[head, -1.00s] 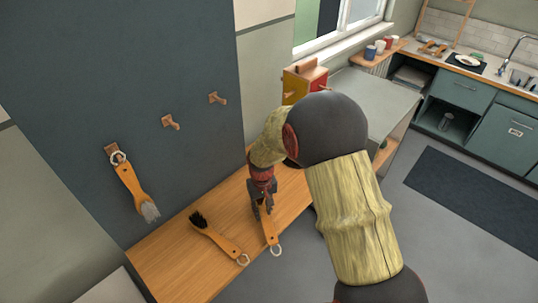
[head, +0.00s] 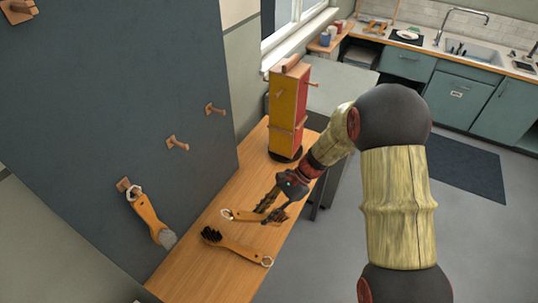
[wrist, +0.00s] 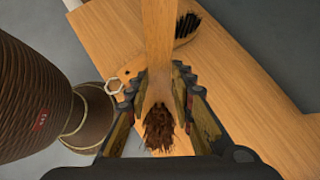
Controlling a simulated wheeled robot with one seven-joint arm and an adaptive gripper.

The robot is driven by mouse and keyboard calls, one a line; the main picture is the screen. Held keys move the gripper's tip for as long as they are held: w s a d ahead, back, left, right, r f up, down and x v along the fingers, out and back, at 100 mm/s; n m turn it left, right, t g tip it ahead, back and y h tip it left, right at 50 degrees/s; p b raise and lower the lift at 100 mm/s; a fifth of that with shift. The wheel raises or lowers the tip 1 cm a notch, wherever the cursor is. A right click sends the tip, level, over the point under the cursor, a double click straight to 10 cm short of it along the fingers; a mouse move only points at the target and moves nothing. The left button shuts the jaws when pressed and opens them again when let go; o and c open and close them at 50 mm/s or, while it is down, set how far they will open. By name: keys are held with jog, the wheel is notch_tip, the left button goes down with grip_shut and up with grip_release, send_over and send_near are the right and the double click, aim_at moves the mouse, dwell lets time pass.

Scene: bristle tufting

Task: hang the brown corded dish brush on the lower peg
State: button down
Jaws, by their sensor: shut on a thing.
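My gripper (head: 277,197) is shut on the wooden brown corded dish brush (head: 267,216). The brush appears held above the table, lying roughly level, with its pale cord ring (head: 226,214) at the left end. In the wrist view, the brown bristles (wrist: 160,130) sit between the fingers and the handle (wrist: 159,35) runs up out of the picture. Wooden pegs stick out of the dark panel: one (head: 177,143), another (head: 215,109) and one (head: 20,8) higher up at the top left. The red and yellow block (head: 286,110) also carries pegs, one being on its right side (head: 312,85).
A grey-bristled brush (head: 150,217) hangs by its ring on a panel peg. A black-bristled brush (head: 238,248) lies on the wooden table (head: 190,275). The block stands at the table's far end. Floor is open to the right.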

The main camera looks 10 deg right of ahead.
jog(key=w+d+r+m+t+y+p, duration=0.3)
jog(key=w+r+m+t+y, duration=0.1)
jog(key=w+r+m+t, duration=0.9)
jog(key=w+a+n+g+b, duration=0.1)
jog(key=w+a+n+b, duration=0.1)
jog(key=w+a, duration=0.3)
jog(key=shift+a+f, duration=0.3)
jog(key=shift+a, duration=1.75)
jog(key=c, duration=1.5)
grip_release()
jog(key=shift+o, duration=0.2)
